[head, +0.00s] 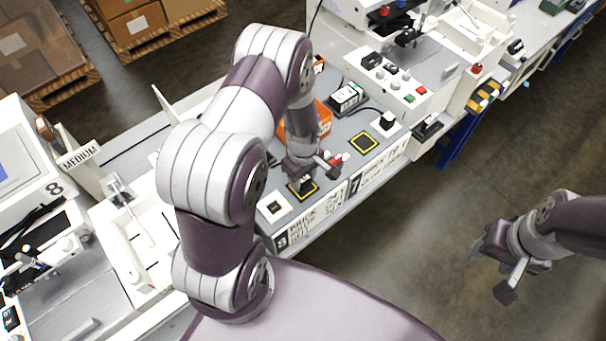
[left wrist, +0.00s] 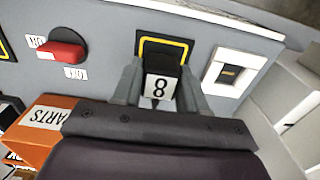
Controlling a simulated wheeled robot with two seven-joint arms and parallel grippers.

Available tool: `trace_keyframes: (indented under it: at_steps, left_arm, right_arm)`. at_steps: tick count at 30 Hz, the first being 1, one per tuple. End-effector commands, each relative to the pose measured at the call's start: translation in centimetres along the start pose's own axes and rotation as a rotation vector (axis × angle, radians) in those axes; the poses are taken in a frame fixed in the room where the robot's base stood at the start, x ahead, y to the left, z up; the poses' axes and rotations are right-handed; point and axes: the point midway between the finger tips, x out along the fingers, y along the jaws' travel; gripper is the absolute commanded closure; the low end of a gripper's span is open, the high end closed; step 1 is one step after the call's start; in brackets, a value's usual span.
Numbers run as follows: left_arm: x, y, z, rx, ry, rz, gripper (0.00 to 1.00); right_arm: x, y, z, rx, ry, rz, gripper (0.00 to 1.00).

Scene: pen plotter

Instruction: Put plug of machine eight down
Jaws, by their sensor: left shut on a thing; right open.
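The plug (left wrist: 159,86) is black with a white label reading 8. My left gripper (left wrist: 157,85) is shut on it, one finger on each side. The plug is at the yellow-outlined black square (left wrist: 165,47) on the grey panel and covers part of it; I cannot tell whether it touches. A white socket (left wrist: 228,72) with a dark slot is to the right, apart from the plug. In the head view, the left gripper (head: 302,174) is over the front of the panel, and the white socket (head: 273,207) shows empty. My right gripper (head: 497,272) is open and empty above the floor.
A red switch (left wrist: 62,50) with ON and OFF labels is beside the square. An orange parts box (left wrist: 36,125) stands near the gripper. Machine seven's yellow-outlined square (head: 363,142) is empty; a black plug (head: 388,121) sits in its white socket.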

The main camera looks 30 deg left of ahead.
Motion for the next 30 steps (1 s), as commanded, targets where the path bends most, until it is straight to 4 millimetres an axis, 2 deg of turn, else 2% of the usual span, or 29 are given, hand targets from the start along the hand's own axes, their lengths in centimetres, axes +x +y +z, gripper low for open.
trace_keyframes:
  at_steps: [6,7,9,17,19,21,23,30]
  left_arm:
    - [0.4,0.0,0.0,0.000,0.000,-0.001,1.00]
    - [0.4,0.0,0.0,0.000,0.000,-0.001,0.55]
    - [0.3,0.0,0.0,0.000,0.000,-0.001,0.32]
    - [0.2,0.0,0.0,0.000,0.000,-0.001,0.32]
    - [-0.2,0.0,0.0,0.000,0.000,0.000,0.32]
    - [-0.6,0.1,0.0,0.000,0.000,0.001,0.32]
    - [-1.7,0.1,-0.1,0.000,0.002,0.003,0.32]
    - [-7.6,0.1,0.0,0.000,0.003,0.005,0.32]
  right_arm:
    - [0.4,0.0,0.1,0.000,0.000,0.000,0.47]
    - [0.3,0.0,0.1,0.000,0.000,0.000,0.47]
    - [0.2,0.0,0.0,0.000,0.000,0.000,0.47]
    - [0.2,0.0,0.0,0.000,0.000,0.000,0.47]
    - [-0.1,0.0,0.0,0.000,0.000,0.000,0.47]
    - [0.3,0.0,0.0,0.000,0.000,0.000,0.47]
    - [0.7,0.0,0.1,0.000,0.000,0.000,0.47]
    - [2.2,0.0,0.3,0.000,0.000,0.000,0.47]
